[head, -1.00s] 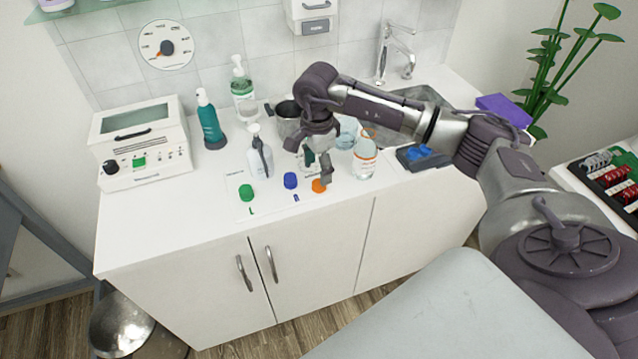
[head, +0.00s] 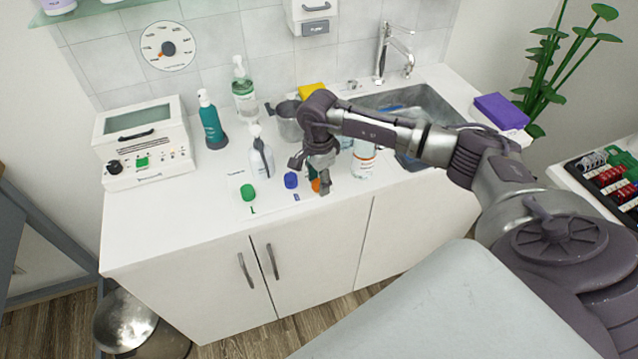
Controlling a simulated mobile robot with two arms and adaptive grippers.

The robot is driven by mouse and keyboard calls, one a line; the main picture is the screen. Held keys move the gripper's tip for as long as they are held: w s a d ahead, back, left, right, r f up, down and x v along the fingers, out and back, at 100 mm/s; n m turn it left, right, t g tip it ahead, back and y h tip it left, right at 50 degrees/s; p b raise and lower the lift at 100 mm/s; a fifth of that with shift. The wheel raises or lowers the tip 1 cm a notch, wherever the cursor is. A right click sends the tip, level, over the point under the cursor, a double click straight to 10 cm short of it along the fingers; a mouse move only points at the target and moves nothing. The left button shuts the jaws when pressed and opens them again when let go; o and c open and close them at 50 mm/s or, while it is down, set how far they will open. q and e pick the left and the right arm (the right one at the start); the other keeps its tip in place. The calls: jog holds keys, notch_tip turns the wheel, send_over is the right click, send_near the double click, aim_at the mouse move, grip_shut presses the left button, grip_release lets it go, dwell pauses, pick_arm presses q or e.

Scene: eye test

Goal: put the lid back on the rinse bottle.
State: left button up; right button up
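Three small lids stand in a row on a white sheet (head: 236,184) on the counter: green (head: 248,192), blue (head: 291,180) and orange (head: 315,185). My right gripper (head: 311,176) is open, pointing down over the orange lid. One finger is near the blue lid, and the other partly hides the orange lid. I cannot tell if it touches either. A clear bottle with an orange-and-white label (head: 363,163) stands right of the gripper, its top hidden by my arm. I cannot read which bottle is the rinse bottle. My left gripper is out of view.
A white spray bottle (head: 261,160), a teal bottle (head: 212,125), a pump bottle (head: 244,95) and a metal pot (head: 287,122) stand behind. A white device (head: 143,145) is at left. The sink (head: 430,108) is behind my arm. The counter's front left is clear.

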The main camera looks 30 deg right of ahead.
jog(key=shift+c, duration=1.3)
jog(key=shift+r, duration=0.1)
jog(key=shift+r+b, duration=0.4)
jog(key=shift+r, duration=0.2)
notch_tip(320, 180, up, 3)
jog(key=shift+d+f+b, duration=0.1)
jog(key=shift+d+b, duration=0.05)
jog(key=shift+b, duration=0.45)
jog(key=s+d+r+b, duration=0.3)
jog(key=s+d+r, duration=0.3)
jog(key=s, duration=0.3)
jog(key=shift+s+d+r, duration=0.15)
jog(key=shift+d+r, duration=0.25)
jog(key=shift+r, duration=0.05)
